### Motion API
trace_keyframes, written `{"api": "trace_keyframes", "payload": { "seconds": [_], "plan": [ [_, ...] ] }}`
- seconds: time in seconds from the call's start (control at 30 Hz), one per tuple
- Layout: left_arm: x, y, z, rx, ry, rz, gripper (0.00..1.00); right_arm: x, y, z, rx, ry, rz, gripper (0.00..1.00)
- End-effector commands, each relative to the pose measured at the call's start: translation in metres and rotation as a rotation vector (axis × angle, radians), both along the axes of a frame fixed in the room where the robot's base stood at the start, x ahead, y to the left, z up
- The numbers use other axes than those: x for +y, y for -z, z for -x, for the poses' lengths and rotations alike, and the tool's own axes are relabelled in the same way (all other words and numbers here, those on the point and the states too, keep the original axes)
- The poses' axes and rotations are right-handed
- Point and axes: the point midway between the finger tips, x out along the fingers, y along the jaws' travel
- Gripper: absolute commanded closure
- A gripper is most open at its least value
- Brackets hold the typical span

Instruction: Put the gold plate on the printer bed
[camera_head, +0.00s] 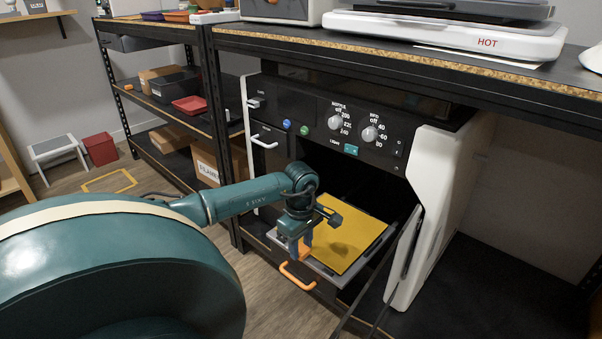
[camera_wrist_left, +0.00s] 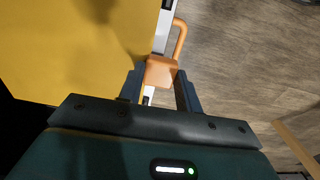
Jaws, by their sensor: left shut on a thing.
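The gold plate (camera_head: 348,236) lies flat over a grey tray that projects from the open front of the machine. It also fills the upper left of the left wrist view (camera_wrist_left: 75,50). I cannot tell whether it touches the tray all over. My left gripper (camera_head: 305,250) is at the plate's front left edge, pointing down. It is shut on an orange tab (camera_wrist_left: 160,72) at that edge. The grey tray (camera_head: 322,271) shows along the plate's front edge, with an orange loop handle (camera_head: 297,278) below. My right gripper is not in view.
The white and black machine (camera_head: 330,125) with knobs stands under a workbench (camera_head: 400,55). Its dark opening is above and behind the plate. A white side panel (camera_head: 440,205) stands close on the right. A shelf (camera_head: 165,105) with bins is at the left; open floor lies in front.

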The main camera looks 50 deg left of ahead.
Motion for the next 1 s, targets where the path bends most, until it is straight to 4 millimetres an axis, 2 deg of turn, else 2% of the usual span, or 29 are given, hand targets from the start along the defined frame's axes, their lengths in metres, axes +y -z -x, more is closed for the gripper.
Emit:
{"api": "trace_keyframes", "payload": {
  "seconds": [0.17, 0.73, 0.77, 1.0],
  "plan": [
    [0.0, -0.001, 0.0, -0.002, 0.0, 0.0, 0.99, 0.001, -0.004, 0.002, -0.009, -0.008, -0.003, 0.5],
    [0.0, 0.01, -0.001, -0.002, 0.0, 0.0, 0.99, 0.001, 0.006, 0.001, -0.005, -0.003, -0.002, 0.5],
    [0.0, 0.009, -0.001, -0.002, 0.0, 0.0, 0.65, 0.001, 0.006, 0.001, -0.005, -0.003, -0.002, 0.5],
    [0.0, 0.009, 0.0, -0.001, 0.0, 0.0, 0.45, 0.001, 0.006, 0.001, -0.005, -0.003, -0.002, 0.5]
  ]
}}
